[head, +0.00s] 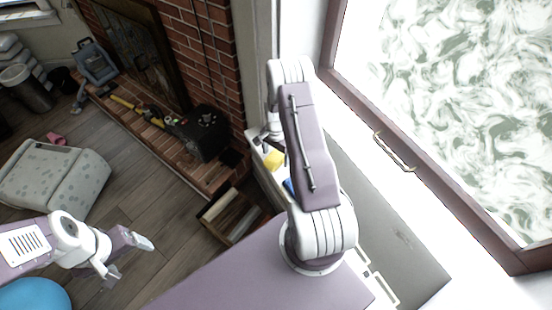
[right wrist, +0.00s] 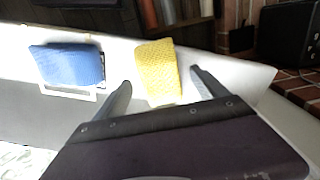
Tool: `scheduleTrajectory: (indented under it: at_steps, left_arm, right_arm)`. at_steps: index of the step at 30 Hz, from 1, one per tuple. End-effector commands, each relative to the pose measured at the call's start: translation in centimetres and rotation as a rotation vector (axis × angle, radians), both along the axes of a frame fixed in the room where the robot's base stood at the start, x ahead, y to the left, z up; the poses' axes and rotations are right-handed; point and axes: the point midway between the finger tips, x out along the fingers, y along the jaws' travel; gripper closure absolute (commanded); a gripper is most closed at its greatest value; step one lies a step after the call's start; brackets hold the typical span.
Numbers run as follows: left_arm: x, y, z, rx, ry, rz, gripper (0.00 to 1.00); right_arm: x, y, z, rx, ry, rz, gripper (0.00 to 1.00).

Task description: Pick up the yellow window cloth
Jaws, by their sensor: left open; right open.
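The yellow window cloth (right wrist: 158,72) lies on a white ledge (right wrist: 118,52) in the right wrist view, between and just beyond the fingertips of my right gripper (right wrist: 160,84). That gripper is open and empty. In the head view the yellow cloth (head: 273,159) shows beside my right arm, and my right gripper (head: 266,140) is partly hidden there by the arm. A blue cloth (right wrist: 68,65) lies to the left of the yellow one, apart from it. My left gripper (head: 128,260) is open and empty, over the floor at the lower left, far from the cloths.
A window with a brown frame (head: 430,165) and a metal handle (head: 394,152) is on the right. A brick fireplace (head: 212,60) with a black box (head: 204,133) on its hearth stands behind the ledge. A spotted grey pouf (head: 55,178) stands at left.

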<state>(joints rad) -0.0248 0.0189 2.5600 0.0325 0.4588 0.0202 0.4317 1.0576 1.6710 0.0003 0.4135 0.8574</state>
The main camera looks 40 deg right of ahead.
Motion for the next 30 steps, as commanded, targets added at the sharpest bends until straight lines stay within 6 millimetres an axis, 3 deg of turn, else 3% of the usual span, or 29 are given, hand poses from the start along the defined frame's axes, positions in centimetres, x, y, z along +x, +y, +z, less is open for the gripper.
scheduleTrajectory:
  at_steps: [6, 8, 13, 15, 23, 30]
  left_arm:
    - [0.0, 0.0, 0.0, 0.000, 0.000, 0.000, 0.22]
    - [0.0, 0.0, 0.0, 0.000, 0.000, 0.000, 0.22]
    - [0.0, 0.0, 0.0, 0.000, 0.000, 0.000, 0.22]
    - [0.0, 0.0, 0.0, 0.000, 0.000, 0.000, 0.22]
    - [0.0, 0.0, 0.0, 0.000, 0.000, 0.000, 0.22]
    - [0.0, 0.0, -0.1, 0.000, 0.000, 0.000, 0.22]
  right_arm:
    - [0.0, 0.0, -0.2, -0.001, -0.001, 0.000, 0.17]
    - [0.0, 0.0, -0.2, -0.001, -0.001, 0.000, 0.31]
    - [0.0, 0.0, -0.2, 0.000, -0.001, 0.000, 0.78]
    - [0.0, 0.0, -0.2, 0.000, -0.001, 0.000, 0.89]
    - [0.1, 0.0, 0.2, 0.000, -0.002, 0.000, 0.89]
    - [0.1, -0.1, 3.8, -0.003, -0.005, 0.000, 0.89]
